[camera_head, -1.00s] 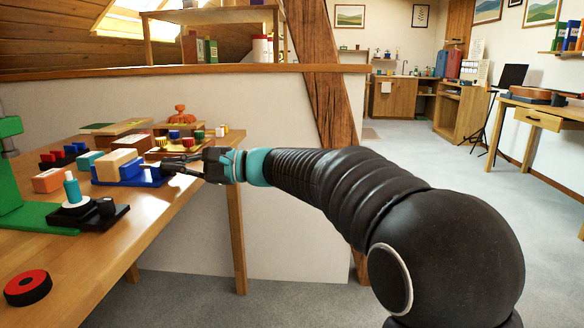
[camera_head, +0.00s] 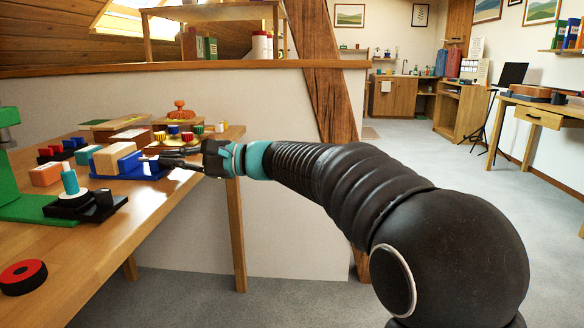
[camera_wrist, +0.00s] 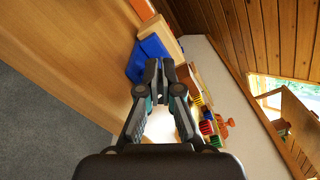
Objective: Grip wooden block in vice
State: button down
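The wooden block (camera_head: 114,157) is pale and sits at the blue vice (camera_head: 129,164) on the left workbench, against the vice's jaw. In the wrist view, the blue vice (camera_wrist: 151,47) lies just beyond my fingertips, with a pale wooden piece (camera_wrist: 163,31) beside it. My gripper (camera_head: 164,158) reaches in from the right at the vice's right end, on the side away from the block. In the wrist view, its fingers (camera_wrist: 160,66) are drawn nearly together, with only a thin gap. Whether a vice handle is between the fingertips is hidden.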

jog(key=shift+d+f, duration=0.1)
jog(key=shift+f, duration=0.1)
jog(key=shift+d, duration=0.15)
jog(key=shift+s+d+r, duration=0.1)
jog(key=shift+s+d, duration=0.05)
jog(key=shift+d, duration=0.75)
jog(key=shift+s+d+r, duration=0.1)
jog(key=shift+s+d, duration=0.1)
jog(key=shift+d, duration=0.75)
jog(key=shift+s+d+r, duration=0.1)
jog(key=shift+s+d, duration=0.05)
jog(key=shift+d, duration=0.75)
